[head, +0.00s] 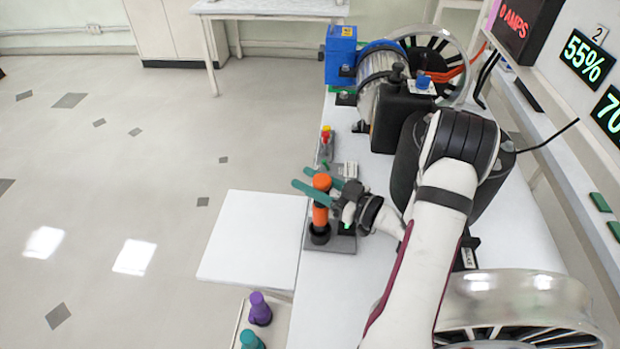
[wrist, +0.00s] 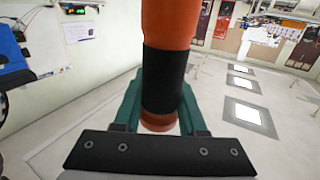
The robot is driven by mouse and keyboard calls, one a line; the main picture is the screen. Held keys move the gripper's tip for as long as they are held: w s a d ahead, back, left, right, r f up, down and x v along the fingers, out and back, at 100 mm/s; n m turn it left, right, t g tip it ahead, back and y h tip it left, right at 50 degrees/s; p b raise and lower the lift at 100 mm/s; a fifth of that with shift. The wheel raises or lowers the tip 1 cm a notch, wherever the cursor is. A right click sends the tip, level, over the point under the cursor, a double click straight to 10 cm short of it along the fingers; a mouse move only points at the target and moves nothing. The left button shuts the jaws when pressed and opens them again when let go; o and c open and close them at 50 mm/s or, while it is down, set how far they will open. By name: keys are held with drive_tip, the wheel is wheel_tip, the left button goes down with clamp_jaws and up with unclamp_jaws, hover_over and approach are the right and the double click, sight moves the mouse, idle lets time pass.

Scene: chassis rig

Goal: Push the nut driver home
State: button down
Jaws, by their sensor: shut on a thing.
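The nut driver (head: 320,214) is orange with black parts and stands upright at the left edge of the white table. Its lower end is at a dark round piece (head: 320,235) on a grey plate (head: 343,245). I cannot tell how deep it sits there. My gripper (head: 301,177) comes from the right, with its teal fingers shut on the upper part of the nut driver. In the wrist view, my gripper's fingers (wrist: 160,106) lie on both sides of the nut driver (wrist: 163,78), around its black band. The contact faces are hidden.
A small fixture (head: 326,145) with red and yellow parts stands behind the plate. A motor assembly with a blue box (head: 340,55) stands farther back. A silver wheel (head: 510,300) is at the front right. Purple (head: 260,309) and teal (head: 250,340) pieces stand at the front left.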

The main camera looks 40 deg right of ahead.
drive_tip(key=shift+f, duration=1.15)
idle(0.5)
drive_tip(key=shift+c, duration=1.9)
unclamp_jaws()
